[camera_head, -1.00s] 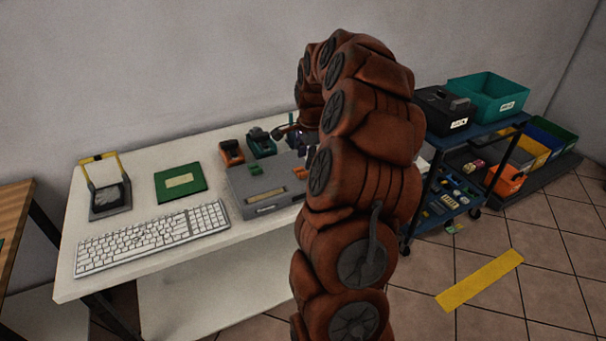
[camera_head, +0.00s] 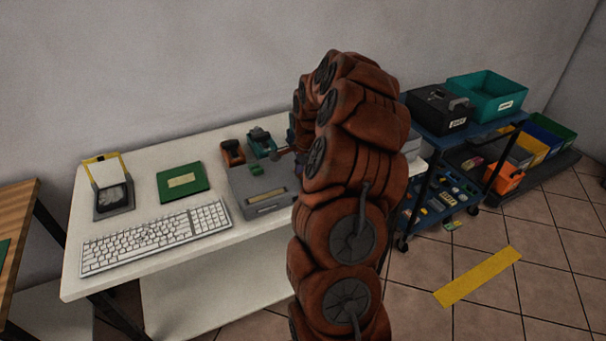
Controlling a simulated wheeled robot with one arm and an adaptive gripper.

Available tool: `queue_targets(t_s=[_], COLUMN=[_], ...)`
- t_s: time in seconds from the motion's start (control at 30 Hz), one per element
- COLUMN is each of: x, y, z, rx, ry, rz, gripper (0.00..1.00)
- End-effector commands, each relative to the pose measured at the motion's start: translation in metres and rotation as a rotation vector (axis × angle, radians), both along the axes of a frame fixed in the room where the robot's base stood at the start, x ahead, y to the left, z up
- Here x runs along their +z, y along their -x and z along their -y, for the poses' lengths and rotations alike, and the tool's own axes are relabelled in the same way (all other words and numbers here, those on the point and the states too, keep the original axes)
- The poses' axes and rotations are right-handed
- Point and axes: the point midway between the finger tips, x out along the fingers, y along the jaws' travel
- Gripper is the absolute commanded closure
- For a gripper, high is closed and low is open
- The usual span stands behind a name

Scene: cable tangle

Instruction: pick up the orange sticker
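I cannot see the orange sticker now; my brown arm covers the right part of the grey case (camera_head: 245,199), where a small orange piece showed earlier. A small green piece (camera_head: 257,169) lies on top of the case, left of the arm. My gripper is mostly hidden behind my arm, above the right side of the case. Only small dark and purplish bits show at the arm's left edge. Its fingers and anything between them cannot be made out.
The white table (camera_head: 205,270) also holds a white keyboard (camera_head: 155,238), a green board (camera_head: 182,196), a yellow-framed stand (camera_head: 110,200), and an orange tool (camera_head: 232,152) and teal tool (camera_head: 262,141) behind the case. A blue cart (camera_head: 425,193) stands right.

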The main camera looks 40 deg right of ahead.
Motion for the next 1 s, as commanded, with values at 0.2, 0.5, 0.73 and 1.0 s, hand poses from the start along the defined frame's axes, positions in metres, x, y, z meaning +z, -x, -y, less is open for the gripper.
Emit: queue_targets(t_s=[0.2, 0.5, 0.73, 1.0], x=[0.000, 0.000, 0.002, 0.022], y=[0.000, 0.000, 0.000, -0.001], z=[0.000, 0.000, 0.000, 0.000], rx=[0.000, 0.000, 0.000, 0.000], ry=[0.000, 0.000, 0.000, 0.001], rz=[0.000, -0.001, 0.000, 0.002], gripper=[0.92, 1.00, 1.00, 1.00])
